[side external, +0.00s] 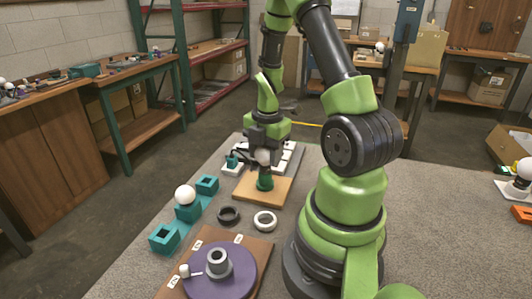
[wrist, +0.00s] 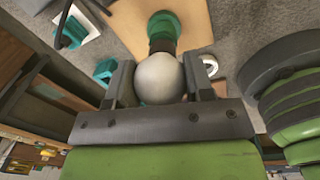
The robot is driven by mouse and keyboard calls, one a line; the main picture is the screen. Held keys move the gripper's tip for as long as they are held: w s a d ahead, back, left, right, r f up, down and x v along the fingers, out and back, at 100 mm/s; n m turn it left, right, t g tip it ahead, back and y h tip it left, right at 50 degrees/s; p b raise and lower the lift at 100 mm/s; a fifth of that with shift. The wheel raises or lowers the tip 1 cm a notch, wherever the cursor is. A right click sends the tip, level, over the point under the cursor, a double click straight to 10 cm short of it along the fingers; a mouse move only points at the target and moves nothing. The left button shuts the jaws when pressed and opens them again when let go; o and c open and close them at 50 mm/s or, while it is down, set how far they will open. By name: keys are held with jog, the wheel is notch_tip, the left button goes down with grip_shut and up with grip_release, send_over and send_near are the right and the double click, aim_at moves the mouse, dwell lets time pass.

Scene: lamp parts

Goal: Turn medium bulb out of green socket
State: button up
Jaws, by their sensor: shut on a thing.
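The medium bulb (wrist: 160,78) is a white globe between my gripper's fingers in the wrist view. It also shows in the side external view (side external: 263,157). My gripper (side external: 264,148) points down over the wooden board and is shut on the bulb; its fingers (wrist: 160,82) press the globe from both sides. The green socket (side external: 265,181) stands upright on the wooden board (side external: 245,192), directly below the bulb. In the wrist view the green socket (wrist: 162,26) lies just beyond the globe.
A teal holder with a white bulb (side external: 185,195) stands left, between teal square blocks (side external: 164,237) (side external: 207,185). A black ring (side external: 229,215) and a white ring (side external: 265,221) lie in front of the board. A purple disc (side external: 220,272) sits on a brown board at the front.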

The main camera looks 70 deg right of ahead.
jog(key=shift+w+n, duration=0.1)
jog(key=shift+n, duration=0.9)
jog(key=shift+n, duration=1.5)
jog(key=n, duration=0.2)
jog(key=shift+r+n, duration=0.1)
jog(key=shift+n, duration=0.3)
jog(key=o, duration=0.7)
